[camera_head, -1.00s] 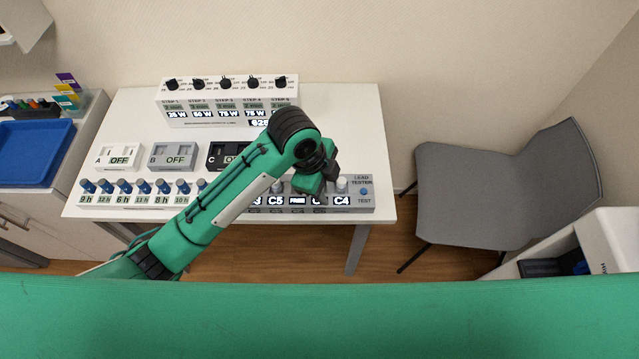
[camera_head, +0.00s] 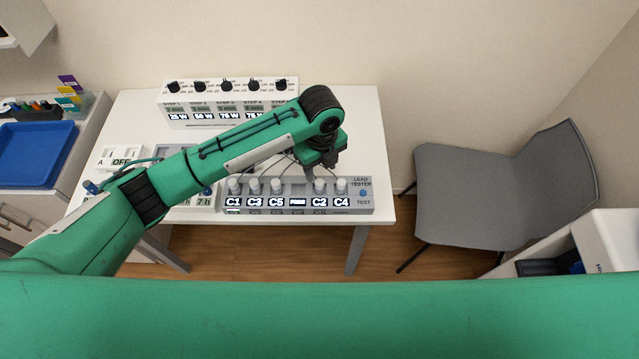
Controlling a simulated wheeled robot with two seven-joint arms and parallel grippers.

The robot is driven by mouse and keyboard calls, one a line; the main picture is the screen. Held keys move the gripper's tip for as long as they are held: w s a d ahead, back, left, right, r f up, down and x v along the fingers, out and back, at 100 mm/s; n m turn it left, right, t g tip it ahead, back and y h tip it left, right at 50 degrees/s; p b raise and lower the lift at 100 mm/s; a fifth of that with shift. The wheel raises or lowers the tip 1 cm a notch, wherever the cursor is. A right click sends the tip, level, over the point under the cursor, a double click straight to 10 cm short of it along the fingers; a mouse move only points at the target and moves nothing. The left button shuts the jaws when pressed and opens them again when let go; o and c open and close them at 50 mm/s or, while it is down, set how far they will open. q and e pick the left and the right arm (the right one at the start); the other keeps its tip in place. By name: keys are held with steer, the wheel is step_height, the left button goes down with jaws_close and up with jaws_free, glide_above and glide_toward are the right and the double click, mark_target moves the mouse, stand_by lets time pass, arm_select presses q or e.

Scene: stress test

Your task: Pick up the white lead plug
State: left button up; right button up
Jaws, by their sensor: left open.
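The grey lead tester (camera_head: 363,206) lies along the front edge of the white table. Several white plugs stand upright in its row, over the labels C1, C3, C5, C2 and C4. One is the white plug over C2 (camera_head: 319,185), another the white plug over C4 (camera_head: 341,185). No plug stands over FREE. I cannot tell which plug is the task's. My left gripper (camera_head: 322,167) is open, just behind the C2 and C4 plugs. Its fingertips are small and partly hidden, and I cannot tell whether they touch a plug. My right gripper is out of view.
A white step box with black knobs (camera_head: 174,110) stands at the back of the table. My left arm covers much of the table's left half, including units there. A grey chair (camera_head: 470,200) stands to the right. The table's right back part (camera_head: 365,120) is clear.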

mark_target(319, 182)
arm_select(q)
steer(key=shift+f, duration=0.95)
steer(key=shift+f+p, duration=0.55)
step_height(319, 182, down, 4)
steer(key=shift+a+r+p, duration=0.15)
steer(key=shift+r+p, duration=0.05)
steer(key=shift+p, duration=0.45)
steer(key=shift+f, duration=0.4)
steer(key=shift+c, duration=0.5)
jaws_close()
